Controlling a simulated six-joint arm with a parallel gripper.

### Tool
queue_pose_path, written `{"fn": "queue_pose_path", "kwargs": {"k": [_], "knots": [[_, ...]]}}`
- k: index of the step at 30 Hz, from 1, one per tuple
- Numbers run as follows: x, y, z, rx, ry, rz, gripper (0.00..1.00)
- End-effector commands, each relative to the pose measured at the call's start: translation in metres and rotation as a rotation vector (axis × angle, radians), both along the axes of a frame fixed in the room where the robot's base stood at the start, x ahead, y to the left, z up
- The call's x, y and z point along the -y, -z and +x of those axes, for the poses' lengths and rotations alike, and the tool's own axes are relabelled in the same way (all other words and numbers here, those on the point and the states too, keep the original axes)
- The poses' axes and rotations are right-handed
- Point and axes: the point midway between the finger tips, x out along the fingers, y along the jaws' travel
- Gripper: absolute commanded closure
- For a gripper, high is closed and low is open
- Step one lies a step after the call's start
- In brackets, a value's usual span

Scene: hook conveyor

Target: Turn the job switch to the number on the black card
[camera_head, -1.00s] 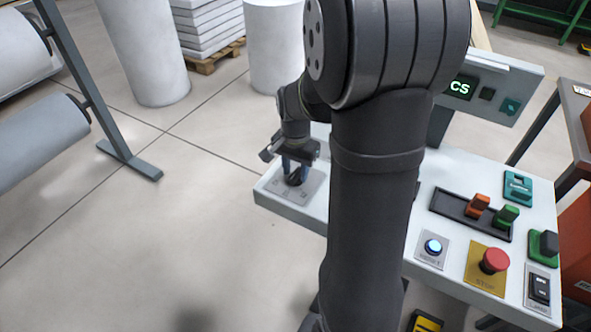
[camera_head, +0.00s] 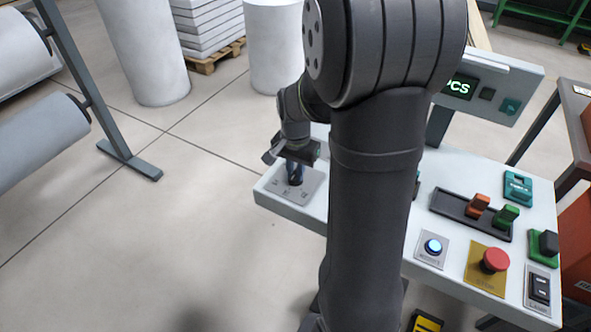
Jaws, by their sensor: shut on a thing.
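The job switch is a dark knob (camera_head: 295,181) on a grey plate (camera_head: 311,190) with small marks, at the left end of the white console (camera_head: 268,200). My gripper (camera_head: 295,172) points down at the plate and is shut on the knob; its fingers hide most of the knob. The marks on the plate are too small to read. I cannot make out a black card with a number; my arm covers the middle of the console.
A blue-lit button (camera_head: 433,246), a red stop button (camera_head: 494,260), a black rocker switch (camera_head: 540,289) and a dark tray (camera_head: 450,207) with orange and green pieces are on the console's right side. A display (camera_head: 460,87) stands behind. Open floor lies left.

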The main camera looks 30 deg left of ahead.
Motion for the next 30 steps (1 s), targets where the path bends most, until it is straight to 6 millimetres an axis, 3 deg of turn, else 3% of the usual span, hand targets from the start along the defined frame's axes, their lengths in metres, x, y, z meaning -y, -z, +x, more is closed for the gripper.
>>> {"fn": "queue_pose_path", "kwargs": {"k": [30], "knots": [[-0.0005, -0.0011, 0.0008, 0.003, -0.799, 0.001, 1.0]]}}
